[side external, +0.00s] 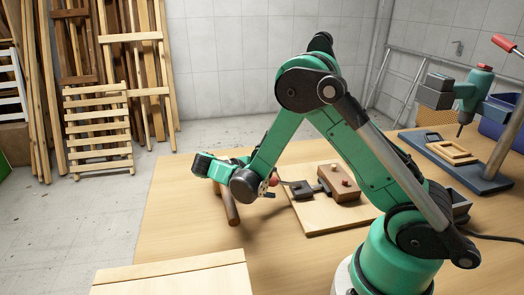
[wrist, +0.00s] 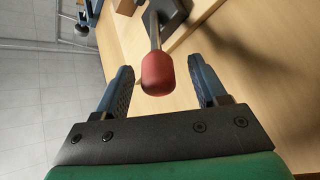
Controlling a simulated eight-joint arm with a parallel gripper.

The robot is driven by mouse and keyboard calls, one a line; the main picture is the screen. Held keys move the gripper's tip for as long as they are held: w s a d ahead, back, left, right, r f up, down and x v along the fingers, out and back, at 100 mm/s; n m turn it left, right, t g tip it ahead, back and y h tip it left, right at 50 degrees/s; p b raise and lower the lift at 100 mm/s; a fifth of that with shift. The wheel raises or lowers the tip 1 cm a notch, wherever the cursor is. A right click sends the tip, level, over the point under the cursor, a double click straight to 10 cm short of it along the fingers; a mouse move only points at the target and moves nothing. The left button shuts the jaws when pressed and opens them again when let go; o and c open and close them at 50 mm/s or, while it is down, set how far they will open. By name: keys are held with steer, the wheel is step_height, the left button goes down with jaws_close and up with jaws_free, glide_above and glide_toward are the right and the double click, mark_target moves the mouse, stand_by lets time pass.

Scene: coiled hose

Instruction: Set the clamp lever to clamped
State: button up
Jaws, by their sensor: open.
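In the wrist view the red grip (wrist: 157,73) lies between my two blue fingers, with a gap on each side. The lever's rod runs up to the dark clamp base (wrist: 178,18). My gripper (wrist: 160,76) is open around the grip and appears not to touch it. My wrist partly hides the fingers in the side view.
A brown wooden rod (side external: 228,206) is by my wrist on the table (side external: 170,215). A drill press (side external: 475,95) on a blue base, with a wooden frame (side external: 452,152), stands at the right. Timber leans on the far wall.

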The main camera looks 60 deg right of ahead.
steer(key=v, duration=0.4)
step_height(320, 180, up, 7)
steer(key=shift+d, duration=0.2)
steer(key=shift+s, duration=0.15)
steer(key=s+a+r+m+t+y, duration=0.1)
steer(key=s+a+m+t+y, duration=0.1)
steer(key=a+t+y, duration=0.7)
steer(key=s+t+y, duration=0.1)
steer(key=t, duration=0.2)
steer(key=shift+a, duration=0.2)
